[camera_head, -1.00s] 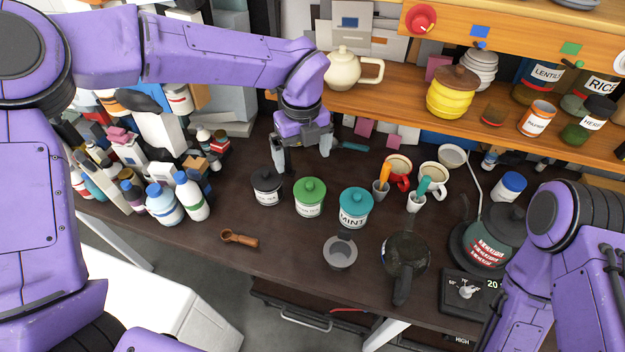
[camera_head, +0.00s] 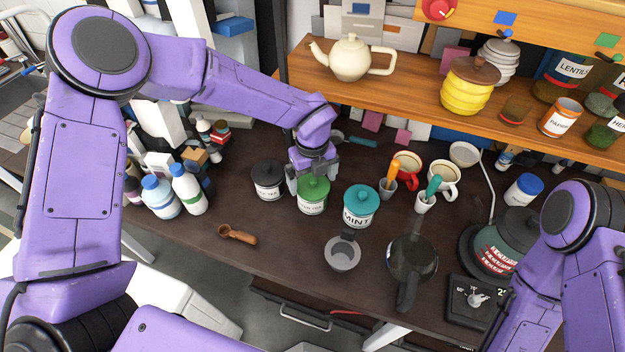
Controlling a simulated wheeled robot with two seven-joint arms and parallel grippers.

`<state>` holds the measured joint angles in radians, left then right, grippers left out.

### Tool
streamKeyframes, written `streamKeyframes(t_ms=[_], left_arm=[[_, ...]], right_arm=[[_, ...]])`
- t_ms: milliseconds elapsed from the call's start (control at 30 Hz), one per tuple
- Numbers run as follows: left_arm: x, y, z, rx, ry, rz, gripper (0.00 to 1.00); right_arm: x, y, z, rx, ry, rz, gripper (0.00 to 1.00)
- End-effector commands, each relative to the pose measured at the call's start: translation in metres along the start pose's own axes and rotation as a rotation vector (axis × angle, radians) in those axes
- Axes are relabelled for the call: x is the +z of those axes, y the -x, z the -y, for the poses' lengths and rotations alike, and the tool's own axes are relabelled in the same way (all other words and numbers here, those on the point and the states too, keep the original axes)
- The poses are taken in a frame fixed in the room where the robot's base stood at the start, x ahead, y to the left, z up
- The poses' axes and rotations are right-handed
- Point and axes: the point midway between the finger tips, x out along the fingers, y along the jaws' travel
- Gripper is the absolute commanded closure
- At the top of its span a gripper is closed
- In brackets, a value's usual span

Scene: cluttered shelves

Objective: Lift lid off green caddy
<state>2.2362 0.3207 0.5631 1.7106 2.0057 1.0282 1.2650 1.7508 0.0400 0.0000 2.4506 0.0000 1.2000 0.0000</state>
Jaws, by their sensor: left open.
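The green caddy (camera_head: 312,207) stands upright on the dark table, between a black caddy (camera_head: 268,186) and a teal caddy marked MINT (camera_head: 361,213). Its green lid (camera_head: 314,189) with a round knob sits on top of it. My left gripper (camera_head: 314,180) points down right at the lid, with its open fingers to either side of the knob area. The gripper hides the knob's upper part, and I cannot tell whether the fingers touch it. My right arm shows at the lower right, but its gripper is out of the picture.
A wooden scoop (camera_head: 238,235) lies at the front left. A grey strainer cup (camera_head: 342,253) and a dark glass pot (camera_head: 411,258) stand in front to the right. White bottles (camera_head: 190,191) are on the left. The wooden shelf with a cream teapot (camera_head: 350,58) overhangs behind.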

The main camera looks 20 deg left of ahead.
Motion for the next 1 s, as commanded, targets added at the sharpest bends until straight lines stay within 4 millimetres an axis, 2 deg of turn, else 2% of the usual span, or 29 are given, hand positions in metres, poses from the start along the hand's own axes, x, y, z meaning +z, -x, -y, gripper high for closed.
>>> streamKeyframes(t_ms=[100, 267, 300, 367, 400, 433, 800, 967, 1000], left_arm=[[0.000, -0.010, 0.000, 0.001, -0.001, 0.001, 0.00], [0.000, -0.012, 0.001, 0.000, -0.002, 0.001, 0.00], [0.000, -0.012, 0.001, 0.000, -0.002, 0.001, 0.03], [0.000, -0.012, 0.001, 0.000, -0.002, 0.001, 0.23], [0.000, -0.011, 0.001, 0.000, -0.003, 0.001, 0.36], [0.000, -0.011, 0.001, 0.000, -0.003, 0.001, 0.37], [0.000, -0.007, 0.002, -0.003, -0.001, 0.001, 0.38], [0.001, 0.017, 0.001, -0.007, 0.000, 0.002, 0.38], [0.005, 0.029, -0.008, -0.007, 0.002, 0.002, 0.38]], right_arm=[[-0.001, 0.004, 0.000, 0.000, 0.000, 0.000, 0.57], [-0.001, 0.002, 0.000, 0.000, 0.000, 0.000, 0.57], [-0.001, 0.002, 0.000, 0.000, 0.000, 0.000, 0.57], [-0.001, 0.002, 0.000, 0.000, 0.000, 0.000, 0.57], [-0.001, 0.002, 0.000, 0.000, 0.000, 0.000, 0.57], [-0.001, 0.002, 0.000, 0.000, 0.000, 0.000, 0.57], [0.002, -0.004, 0.000, 0.000, 0.000, 0.000, 0.57], [0.010, -0.023, 0.002, 0.000, 0.000, 0.000, 0.57], [0.010, -0.023, 0.002, 0.000, 0.000, 0.000, 0.57]])
